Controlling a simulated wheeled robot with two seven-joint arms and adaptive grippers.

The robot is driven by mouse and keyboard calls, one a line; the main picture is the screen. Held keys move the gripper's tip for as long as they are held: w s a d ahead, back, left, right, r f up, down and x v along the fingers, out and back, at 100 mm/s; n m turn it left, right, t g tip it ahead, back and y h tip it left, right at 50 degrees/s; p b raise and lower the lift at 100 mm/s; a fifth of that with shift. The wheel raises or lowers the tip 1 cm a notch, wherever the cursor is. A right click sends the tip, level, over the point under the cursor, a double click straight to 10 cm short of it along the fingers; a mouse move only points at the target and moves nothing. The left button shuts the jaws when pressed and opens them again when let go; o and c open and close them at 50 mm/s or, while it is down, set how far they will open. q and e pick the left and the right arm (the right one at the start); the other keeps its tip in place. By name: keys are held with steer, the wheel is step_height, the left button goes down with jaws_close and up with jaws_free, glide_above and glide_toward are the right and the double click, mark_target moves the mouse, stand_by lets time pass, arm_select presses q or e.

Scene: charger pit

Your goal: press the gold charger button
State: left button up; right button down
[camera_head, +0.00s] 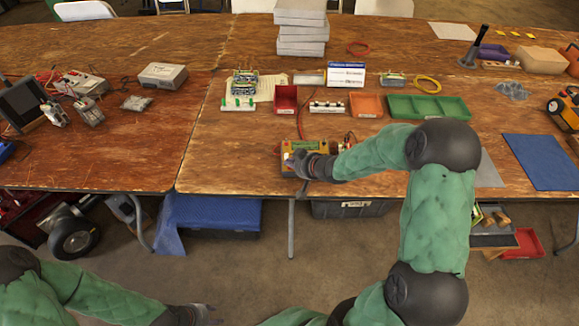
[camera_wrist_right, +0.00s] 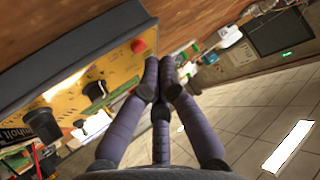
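The gold charger (camera_head: 286,168) sits at the front edge of the right table, partly hidden by my right gripper. In the right wrist view its gold panel (camera_wrist_right: 72,98) fills the left side, with black knobs and a small red button (camera_wrist_right: 138,46) near its upper right corner. My right gripper (camera_wrist_right: 163,68) has its fingers drawn together with nothing between them. Their tips appear just right of and below the red button in that view; I cannot tell whether they touch the panel. My left gripper (camera_head: 207,313) is low at the bottom of the head view, away from the table, and its opening is unclear.
Behind the charger stand a red bin (camera_head: 286,99), an orange bin (camera_head: 366,105) and a green tray (camera_head: 428,107). A stack of grey boxes (camera_head: 301,28) is farther back. A blue mat (camera_head: 541,162) lies at right.

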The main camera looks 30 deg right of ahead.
steer(key=r+p, duration=0.3)
steer(key=s+r+p, duration=0.1)
steer(key=r, duration=0.1)
steer(key=shift+a+p, duration=0.2)
steer(key=shift+p, duration=0.2)
steer(key=shift+w, duration=0.1)
steer(key=shift+f, duration=0.1)
stand_by(0.5)
